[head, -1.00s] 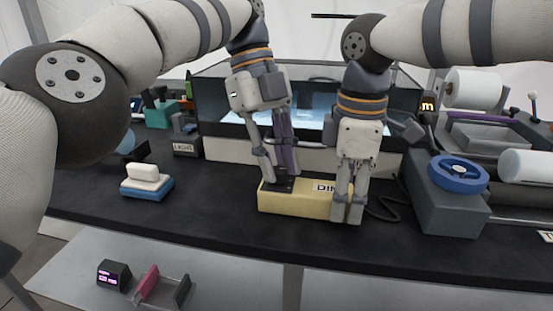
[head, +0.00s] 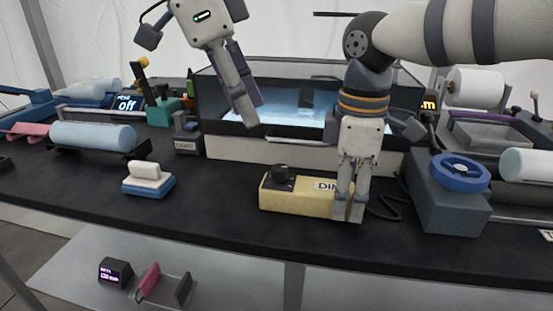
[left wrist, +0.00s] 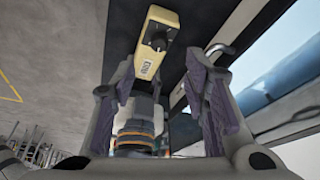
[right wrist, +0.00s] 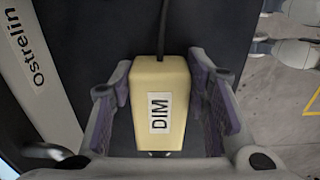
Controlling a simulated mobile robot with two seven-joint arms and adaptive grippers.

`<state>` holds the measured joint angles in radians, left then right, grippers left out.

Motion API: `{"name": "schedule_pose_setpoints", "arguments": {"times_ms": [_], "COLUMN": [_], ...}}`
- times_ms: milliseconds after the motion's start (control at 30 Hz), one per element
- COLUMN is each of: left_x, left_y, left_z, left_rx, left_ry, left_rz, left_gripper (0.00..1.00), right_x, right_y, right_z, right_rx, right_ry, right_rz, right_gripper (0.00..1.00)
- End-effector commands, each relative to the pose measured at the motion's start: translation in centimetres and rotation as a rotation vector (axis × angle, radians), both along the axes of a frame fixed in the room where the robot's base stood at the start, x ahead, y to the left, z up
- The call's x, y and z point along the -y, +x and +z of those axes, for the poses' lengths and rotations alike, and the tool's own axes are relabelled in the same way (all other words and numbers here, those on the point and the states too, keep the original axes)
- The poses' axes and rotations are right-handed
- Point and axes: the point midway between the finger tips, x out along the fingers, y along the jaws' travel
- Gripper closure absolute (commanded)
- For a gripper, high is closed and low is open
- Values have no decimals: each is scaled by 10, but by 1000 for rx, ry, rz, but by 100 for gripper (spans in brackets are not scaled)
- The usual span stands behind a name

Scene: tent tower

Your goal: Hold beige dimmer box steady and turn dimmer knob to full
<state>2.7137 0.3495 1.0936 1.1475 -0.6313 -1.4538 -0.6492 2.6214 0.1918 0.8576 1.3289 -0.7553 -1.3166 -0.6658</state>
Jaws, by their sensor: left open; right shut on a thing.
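The beige dimmer box (head: 312,203) lies on the dark bench, its DIM label facing up. Its black knob (head: 280,174) stands at the box's left end, with nothing touching it. My right gripper (head: 348,210) is shut across the box's right end, and in the right wrist view its pads flank the box (right wrist: 172,84). My left gripper (head: 246,112) is open and empty, above and left of the knob, in front of the tank. The left wrist view shows the box (left wrist: 150,58) and knob (left wrist: 157,39) at a distance beyond the open fingers.
A lit glass tank (head: 300,100) stands behind the box. A grey unit with a blue handwheel (head: 460,174) stands to the right, and a cable curls beside the box. A blue and white block (head: 148,180) sits to the left. The bench between block and box is clear.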

Motion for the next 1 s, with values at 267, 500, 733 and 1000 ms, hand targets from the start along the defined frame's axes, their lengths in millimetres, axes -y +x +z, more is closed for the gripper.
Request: {"name": "schedule_pose_setpoints", "arguments": {"times_ms": [267, 500, 733, 1000], "left_x": [8, 31, 42, 43], "left_y": [-5, 3, 7, 8], "left_z": [-10, -67, -96, -99], "left_rx": [9, 7, 10, 12], "left_ry": [-30, -29, -29, -29], "left_rz": [106, 105, 106, 106], "left_gripper": [59, 59, 59, 59], "right_x": [0, 0, 0, 0], "right_y": [0, 0, 0, 0], "right_z": [0, 0, 0, 0], "right_rx": [0, 0, 0, 0], "right_ry": [1, 1, 0, 0], "right_rz": [0, 0, 0, 0], "right_gripper": [89, 89, 89, 89]}}
